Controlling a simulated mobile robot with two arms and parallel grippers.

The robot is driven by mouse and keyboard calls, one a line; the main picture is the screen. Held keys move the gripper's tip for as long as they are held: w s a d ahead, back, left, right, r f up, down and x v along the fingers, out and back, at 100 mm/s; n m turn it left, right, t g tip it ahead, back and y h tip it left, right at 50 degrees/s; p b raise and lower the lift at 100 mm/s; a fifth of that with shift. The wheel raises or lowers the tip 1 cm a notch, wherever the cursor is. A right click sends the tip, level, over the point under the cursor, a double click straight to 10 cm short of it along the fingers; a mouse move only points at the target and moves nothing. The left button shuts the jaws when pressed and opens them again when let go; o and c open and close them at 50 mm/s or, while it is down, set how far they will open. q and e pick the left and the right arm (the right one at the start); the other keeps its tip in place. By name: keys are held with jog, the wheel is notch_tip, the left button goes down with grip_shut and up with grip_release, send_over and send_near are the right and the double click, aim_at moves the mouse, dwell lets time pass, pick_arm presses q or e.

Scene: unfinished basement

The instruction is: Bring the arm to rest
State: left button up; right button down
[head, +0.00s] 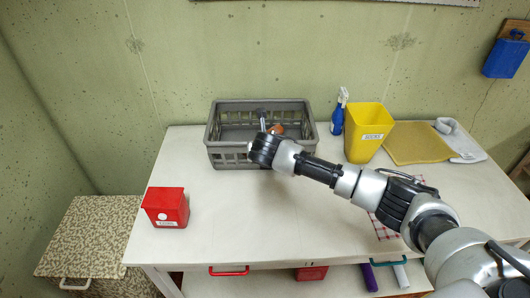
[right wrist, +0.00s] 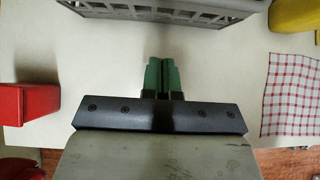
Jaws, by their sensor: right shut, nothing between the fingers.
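My right arm reaches in from the right over the white table in the head view. Its hand (head: 264,149) is at the front side of the grey basket, and its fingers cannot be made out there. In the right wrist view the green fingers of my right gripper (right wrist: 161,76) are shut together with nothing between them. They are over bare tabletop, with the grey basket (right wrist: 160,12) beyond them. My left gripper is in neither view.
The grey basket (head: 222,152) holds an orange thing (head: 277,129). A red box (head: 166,207) stands at the left. A yellow bin (head: 367,135), a blue spray bottle (head: 338,117) and a yellow mat (head: 415,145) are at the right. A checked cloth (right wrist: 291,95) lies in front.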

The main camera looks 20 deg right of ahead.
jog(key=s+a+f+m+g+y, duration=0.15)
jog(key=s+a+f+m, duration=0.3)
jog(key=s, duration=0.45)
jog(key=s+a+f+m+g+y, duration=0.1)
jog(key=s+a+f+m+y, duration=0.15)
jog(key=s+a+m, duration=0.45)
jog(key=s+d+m+g, duration=0.1)
jog(key=s+d+m, duration=0.3)
jog(key=s+m, duration=0.3)
jog(key=s+d+m+g+h, duration=0.1)
jog(key=s+d+m, duration=0.35)
jog(key=s, duration=0.45)
jog(key=s+d+m+g, duration=0.1)
jog(key=s+d+m, duration=0.2)
jog(key=s+m, duration=0.45)
notch_tip(320, 180, down, 29)
jog(key=s+b, duration=0.2)
jog(key=b, duration=0.1)
jog(key=s+d+f+g+b, duration=0.1)
jog(key=s+d+f+g, duration=0.1)
jog(key=s+f, duration=1.3)
jog(key=shift+s+d+f, duration=0.3)
jog(key=shift+d+f, duration=0.15)
jog(key=shift+f, duration=0.4)
